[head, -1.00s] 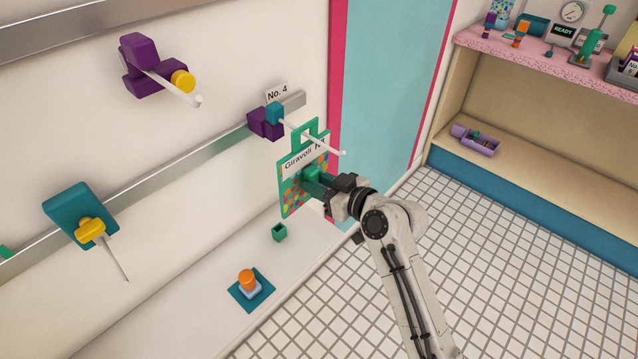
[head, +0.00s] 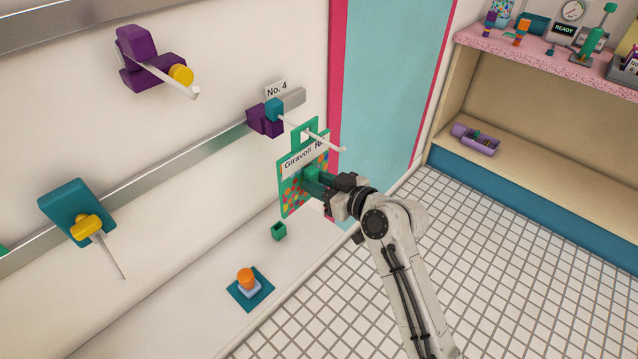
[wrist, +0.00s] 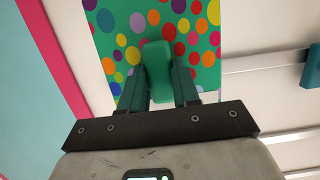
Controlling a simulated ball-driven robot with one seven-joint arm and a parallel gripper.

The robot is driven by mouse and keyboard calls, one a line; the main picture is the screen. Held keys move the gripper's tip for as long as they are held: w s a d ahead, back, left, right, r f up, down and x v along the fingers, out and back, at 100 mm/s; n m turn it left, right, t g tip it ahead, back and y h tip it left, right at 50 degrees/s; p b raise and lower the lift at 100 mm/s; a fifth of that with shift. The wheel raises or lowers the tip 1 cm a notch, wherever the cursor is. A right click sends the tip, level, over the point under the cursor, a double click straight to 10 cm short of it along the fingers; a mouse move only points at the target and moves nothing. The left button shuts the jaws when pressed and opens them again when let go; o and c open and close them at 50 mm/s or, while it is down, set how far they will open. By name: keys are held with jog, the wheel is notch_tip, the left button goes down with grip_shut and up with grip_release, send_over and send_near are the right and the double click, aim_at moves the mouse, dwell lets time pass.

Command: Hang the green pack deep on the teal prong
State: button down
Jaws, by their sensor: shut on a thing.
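The green pack (head: 291,192) is a flat card with colored dots, a white "Giravoli" label and a hanging hole at its top. The teal prong (head: 273,109) has a teal collar on a purple mount and a pale rod (head: 334,146). The rod crosses the pack's top at the hole and its tip sticks out on the near side; it seems to pass through, but I cannot tell for sure. My gripper (head: 316,181) is shut on the green block on the pack's face. The wrist view shows both fingers (wrist: 172,85) on that block, against the dotted face (wrist: 125,40).
A purple mount with a yellow-collared prong (head: 181,75) is at upper left. A yellow prong (head: 86,228) on a teal plate is at lower left. A small green cup (head: 279,231) and an orange-topped item (head: 246,278) lie below. The tiled floor at right is clear.

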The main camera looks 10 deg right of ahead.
jog(key=c, duration=0.7)
grip_release()
jog(key=shift+c, duration=0.2)
jog(key=p+v, duration=0.1)
jog(key=v, duration=0.7)
dwell(0.6)
